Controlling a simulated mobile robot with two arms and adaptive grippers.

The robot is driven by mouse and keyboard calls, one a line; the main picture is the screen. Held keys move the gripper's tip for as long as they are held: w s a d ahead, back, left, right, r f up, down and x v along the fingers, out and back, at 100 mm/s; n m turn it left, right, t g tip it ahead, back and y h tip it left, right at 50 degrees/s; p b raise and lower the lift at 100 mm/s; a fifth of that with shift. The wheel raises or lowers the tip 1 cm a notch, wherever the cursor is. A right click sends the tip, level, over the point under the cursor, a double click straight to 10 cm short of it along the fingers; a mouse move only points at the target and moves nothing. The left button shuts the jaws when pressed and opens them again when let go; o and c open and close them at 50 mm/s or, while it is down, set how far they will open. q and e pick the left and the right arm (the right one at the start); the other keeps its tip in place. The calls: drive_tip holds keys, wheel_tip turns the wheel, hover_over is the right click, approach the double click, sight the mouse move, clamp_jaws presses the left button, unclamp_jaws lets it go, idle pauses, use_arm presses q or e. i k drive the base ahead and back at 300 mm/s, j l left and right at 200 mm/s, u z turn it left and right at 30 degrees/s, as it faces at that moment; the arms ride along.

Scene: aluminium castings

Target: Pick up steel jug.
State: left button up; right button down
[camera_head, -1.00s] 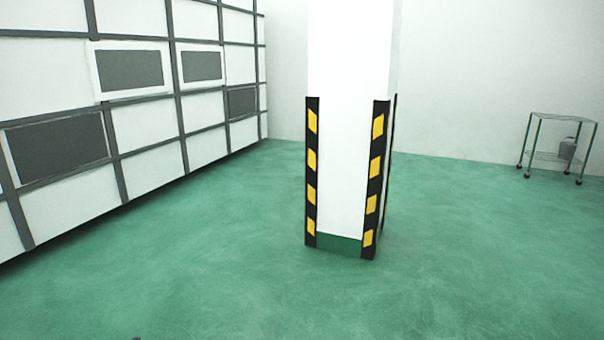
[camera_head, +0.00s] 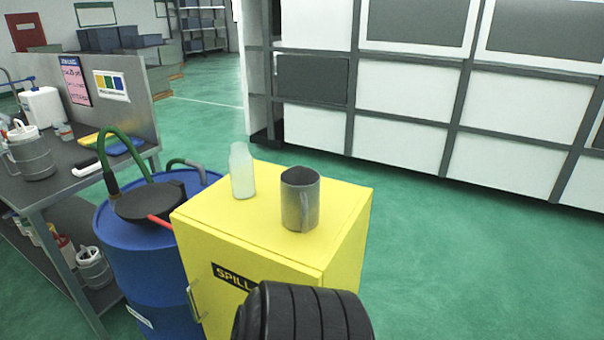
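A grey steel jug (camera_head: 300,198) stands upright on top of a yellow spill cabinet (camera_head: 345,222), near its right side. A similar grey jug with a handle (camera_head: 32,158) stands on the grey workbench (camera_head: 62,182) at the left. Neither of my grippers is in the head view, so I cannot see whether they are open or shut.
A pale translucent bottle (camera_head: 242,172) stands left of the jug on the cabinet. A blue drum (camera_head: 150,262) with a hose is beside the cabinet. A black ribbed object (camera_head: 305,312), unclear what, covers the cabinet's lower front. Green floor (camera_head: 430,260) is clear to the right.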

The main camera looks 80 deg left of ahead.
sight(300, 184)
drive_tip(key=u, duration=0.5)
drive_tip(key=k+j+u, duration=0.1)
drive_tip(key=u, duration=0.35)
drive_tip(key=j+u, duration=0.1)
drive_tip(key=u, duration=0.4)
drive_tip(key=k+j+u, duration=0.1)
drive_tip(key=u, duration=0.35)
drive_tip(key=j+u, duration=0.1)
drive_tip(key=u, duration=0.4)
